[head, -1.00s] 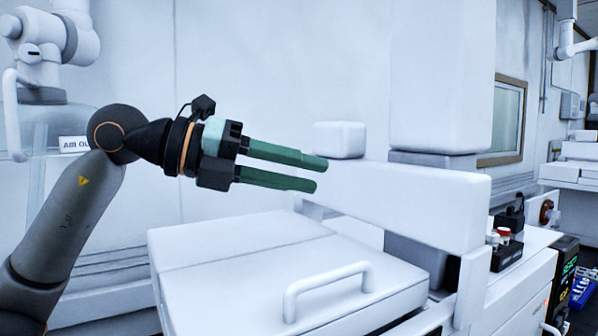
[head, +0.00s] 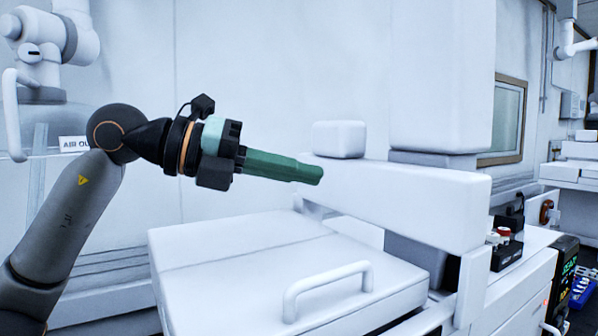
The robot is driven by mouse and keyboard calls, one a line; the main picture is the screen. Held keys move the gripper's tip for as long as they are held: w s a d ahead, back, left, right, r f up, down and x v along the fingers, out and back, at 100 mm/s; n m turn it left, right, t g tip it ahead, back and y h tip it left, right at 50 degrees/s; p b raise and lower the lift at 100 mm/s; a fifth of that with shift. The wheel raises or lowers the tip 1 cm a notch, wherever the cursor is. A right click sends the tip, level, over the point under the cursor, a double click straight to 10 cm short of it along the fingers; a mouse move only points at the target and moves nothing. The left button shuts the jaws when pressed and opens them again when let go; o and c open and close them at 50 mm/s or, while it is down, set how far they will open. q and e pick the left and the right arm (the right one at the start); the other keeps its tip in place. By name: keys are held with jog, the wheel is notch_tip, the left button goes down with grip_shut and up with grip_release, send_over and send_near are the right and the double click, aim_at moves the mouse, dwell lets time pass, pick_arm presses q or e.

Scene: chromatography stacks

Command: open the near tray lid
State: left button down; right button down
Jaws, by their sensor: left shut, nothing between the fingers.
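The near tray lid (head: 240,278) is a white, flat cover lying closed on the machine in the lower middle of the head view. A white bar handle (head: 328,279) stands up near its front edge. My left gripper (head: 318,173) has dark green fingers pressed together with nothing between them. It points right, above and behind the lid, well apart from the handle. Its fingertips appear close to the left end of a white horizontal beam; the exact gap cannot be told. My right gripper is not in view.
The white horizontal beam (head: 405,200) crosses behind the lid, with a white column (head: 443,80) above it. A small white block (head: 338,139) sits at the beam's left end. A dark control box (head: 506,252) with a red knob is at right. Air above the handle is clear.

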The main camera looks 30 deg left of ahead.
pick_arm(q)
jog(key=c, duration=1.6)
grip_release()
jog(key=c, duration=0.8)
grip_release()
jog(key=shift+c, duration=0.2)
jog(key=b+v, duration=0.1)
jog(key=v, duration=1.1)
jog(key=shift+a, duration=0.25)
jog(key=shift+s, duration=0.15)
